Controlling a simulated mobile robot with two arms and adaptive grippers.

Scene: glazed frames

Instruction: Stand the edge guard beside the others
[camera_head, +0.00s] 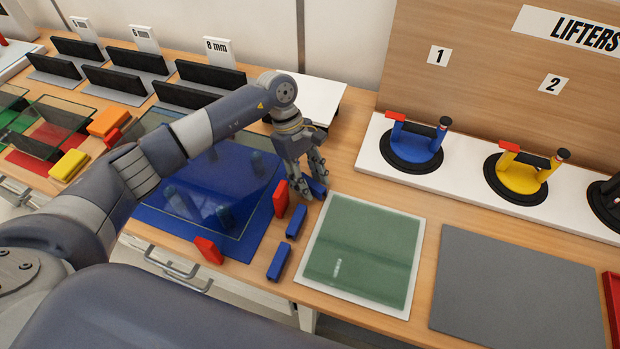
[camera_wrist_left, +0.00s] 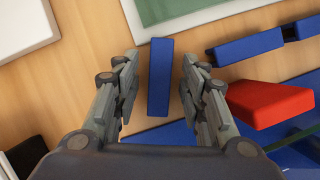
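A blue edge guard (camera_head: 316,188) is on the wooden bench near the back left corner of the green pane. My left gripper (camera_head: 308,191) is down over it, partly hiding it. In the left wrist view this guard (camera_wrist_left: 159,77) lies between the two open fingers (camera_wrist_left: 158,95), with a gap on each side. Two more blue guards, a nearer one (camera_head: 278,262) and a farther one (camera_head: 296,221), are in a row between the blue mat and the green pane; both also show in the left wrist view. My right gripper is not in view.
A red block (camera_head: 280,198) stands close left of my gripper, and another (camera_head: 208,250) is at the blue mat's (camera_head: 240,245) front. Glass lies over the mat. The green pane (camera_head: 362,250) rests on a white sheet. A grey mat (camera_head: 515,290) is bare. Lifters (camera_head: 415,152) stand behind.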

